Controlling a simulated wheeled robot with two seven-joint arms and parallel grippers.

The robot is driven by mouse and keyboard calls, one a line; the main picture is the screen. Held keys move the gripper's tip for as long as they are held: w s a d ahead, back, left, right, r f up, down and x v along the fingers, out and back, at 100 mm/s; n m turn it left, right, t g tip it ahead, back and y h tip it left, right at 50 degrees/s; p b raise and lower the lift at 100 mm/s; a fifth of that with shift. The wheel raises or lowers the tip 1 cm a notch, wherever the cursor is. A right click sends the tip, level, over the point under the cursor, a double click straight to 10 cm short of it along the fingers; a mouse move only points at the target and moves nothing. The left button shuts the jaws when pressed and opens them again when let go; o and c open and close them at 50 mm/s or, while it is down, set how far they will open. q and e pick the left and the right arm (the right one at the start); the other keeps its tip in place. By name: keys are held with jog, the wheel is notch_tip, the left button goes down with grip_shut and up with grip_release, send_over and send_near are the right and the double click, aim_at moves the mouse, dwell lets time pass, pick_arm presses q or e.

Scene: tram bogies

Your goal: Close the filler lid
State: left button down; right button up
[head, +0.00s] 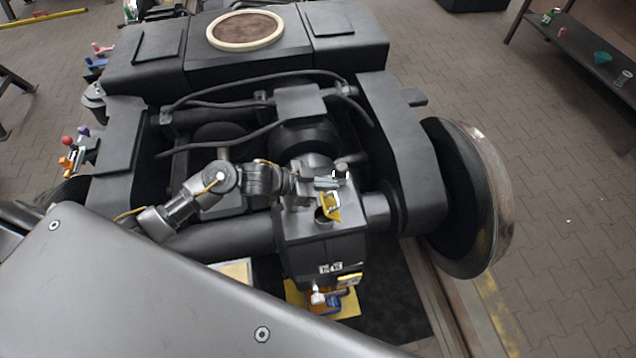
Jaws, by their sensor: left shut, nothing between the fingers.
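The yellow filler lid (331,207) is on top of the dark gearbox housing (318,245) in the middle of the bogie. It looks tilted up, beside a dark round filler opening (322,214). My left gripper (338,180) is shut and empty, just above and behind the lid as seen here. I cannot tell whether its fingertips touch the lid. My right gripper is not in view.
Dark hoses (240,88) and the bogie frame (412,165) surround the housing. A wheel (470,200) stands at the right. Yellow pads and small coloured items lie below the housing. A bench (590,55) stands at the far right.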

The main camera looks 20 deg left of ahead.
aim_at(334, 194)
pick_arm(q)
jog(key=f, duration=0.1)
jog(key=d+f, duration=0.1)
jog(key=f, duration=0.1)
jog(key=w+d+f, duration=0.1)
jog(key=shift+w+f, duration=0.1)
jog(key=shift+f, duration=0.1)
jog(key=shift+a+f, duration=0.15)
jog(key=shift+f, duration=0.15)
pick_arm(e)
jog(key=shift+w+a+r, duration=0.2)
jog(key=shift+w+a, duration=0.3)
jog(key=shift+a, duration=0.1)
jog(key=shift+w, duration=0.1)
